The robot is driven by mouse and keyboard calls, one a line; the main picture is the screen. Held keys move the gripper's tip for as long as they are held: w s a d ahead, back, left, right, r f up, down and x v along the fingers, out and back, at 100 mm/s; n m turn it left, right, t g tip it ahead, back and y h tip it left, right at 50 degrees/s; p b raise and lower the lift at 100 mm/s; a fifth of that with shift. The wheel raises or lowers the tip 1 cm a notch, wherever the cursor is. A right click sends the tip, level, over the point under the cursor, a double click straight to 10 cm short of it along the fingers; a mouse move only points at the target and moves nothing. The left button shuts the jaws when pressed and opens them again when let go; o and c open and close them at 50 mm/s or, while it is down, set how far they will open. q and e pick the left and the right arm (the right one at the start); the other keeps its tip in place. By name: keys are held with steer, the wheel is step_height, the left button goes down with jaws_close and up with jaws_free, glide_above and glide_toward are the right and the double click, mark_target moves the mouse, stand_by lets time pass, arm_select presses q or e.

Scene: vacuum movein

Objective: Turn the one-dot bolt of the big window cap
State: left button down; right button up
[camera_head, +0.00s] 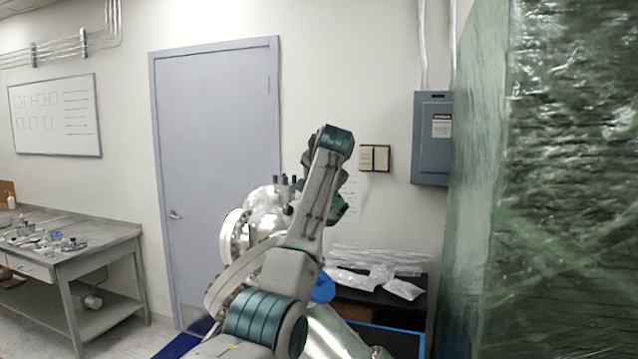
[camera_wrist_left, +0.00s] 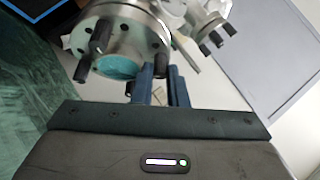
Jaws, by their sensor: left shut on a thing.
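The steel vacuum chamber (camera_head: 268,208) stands in the middle of the head view, partly behind my arm. In the left wrist view a round steel flange (camera_wrist_left: 133,22) with a teal window face (camera_wrist_left: 117,68) looks like the big window cap. Dark bolts (camera_wrist_left: 102,36) stick out around its rim. No dot marks can be made out. My left gripper (camera_wrist_left: 160,82) has its blue fingers at the flange's lower right edge, shut on a bolt that they mostly hide. My own arm hides this gripper in the head view. My right gripper is not in view.
A smaller flange with dark bolts (camera_wrist_left: 212,40) is close by on the right in the wrist view. A black table (camera_head: 400,300) with wrapped parts stands behind the chamber. A workbench (camera_head: 75,240) stands far left.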

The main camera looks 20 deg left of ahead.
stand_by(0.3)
arm_select(q)
steer(key=c, duration=1.4)
jaws_free()
steer(key=shift+c, duration=0.2)
steer(key=shift+a+f, duration=0.1)
steer(key=shift+f, duration=0.05)
steer(key=shift+f, duration=0.1)
